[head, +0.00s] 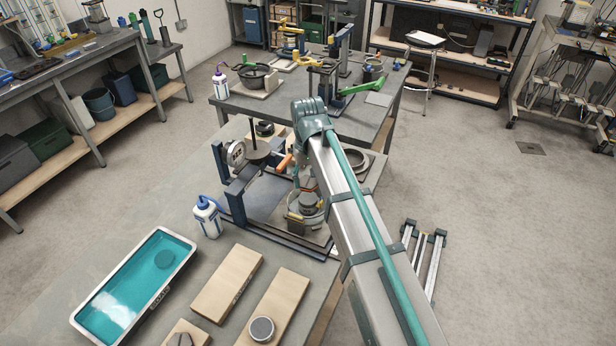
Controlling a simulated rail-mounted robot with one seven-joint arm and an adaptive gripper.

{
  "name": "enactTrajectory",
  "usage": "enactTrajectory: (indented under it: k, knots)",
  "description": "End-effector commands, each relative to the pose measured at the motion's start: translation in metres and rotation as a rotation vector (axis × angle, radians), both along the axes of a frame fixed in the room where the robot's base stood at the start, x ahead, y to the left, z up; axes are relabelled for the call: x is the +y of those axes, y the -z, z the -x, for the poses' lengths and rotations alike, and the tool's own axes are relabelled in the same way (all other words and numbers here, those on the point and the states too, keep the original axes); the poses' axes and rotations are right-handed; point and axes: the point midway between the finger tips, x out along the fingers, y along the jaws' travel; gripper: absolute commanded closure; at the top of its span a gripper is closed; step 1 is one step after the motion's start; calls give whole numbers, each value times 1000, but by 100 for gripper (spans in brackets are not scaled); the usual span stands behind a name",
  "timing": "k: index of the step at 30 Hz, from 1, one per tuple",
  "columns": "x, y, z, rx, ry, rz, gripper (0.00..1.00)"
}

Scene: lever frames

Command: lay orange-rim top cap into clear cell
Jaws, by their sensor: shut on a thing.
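My gripper (302,212) points down beneath my arm's elbow, at the right side of the dark blue lever frame (238,187) on the near bench. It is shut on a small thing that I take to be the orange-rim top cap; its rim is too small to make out. A round, pale, see-through vessel (312,222), seemingly the clear cell, is right at the gripper's fingertips. My arm and gripper hide part of it. I cannot tell whether the cap touches the cell.
A white tray of teal liquid (100,309), a blue-capped bottle (207,219) and wooden boards (228,282) lie on the near bench. A grey puck (262,329) sits on one board. A ring-shaped part (357,162) is right of my arm. A second bench (228,112) stands behind.

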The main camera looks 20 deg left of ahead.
Motion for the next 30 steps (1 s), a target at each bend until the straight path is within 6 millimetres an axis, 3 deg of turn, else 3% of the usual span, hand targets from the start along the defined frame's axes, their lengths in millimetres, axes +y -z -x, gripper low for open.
enactTrajectory:
  k: [18,30]
  knots:
    - [0,40,0,0,0,0,93]
    - [0,51,0,-1,0,-1,93]
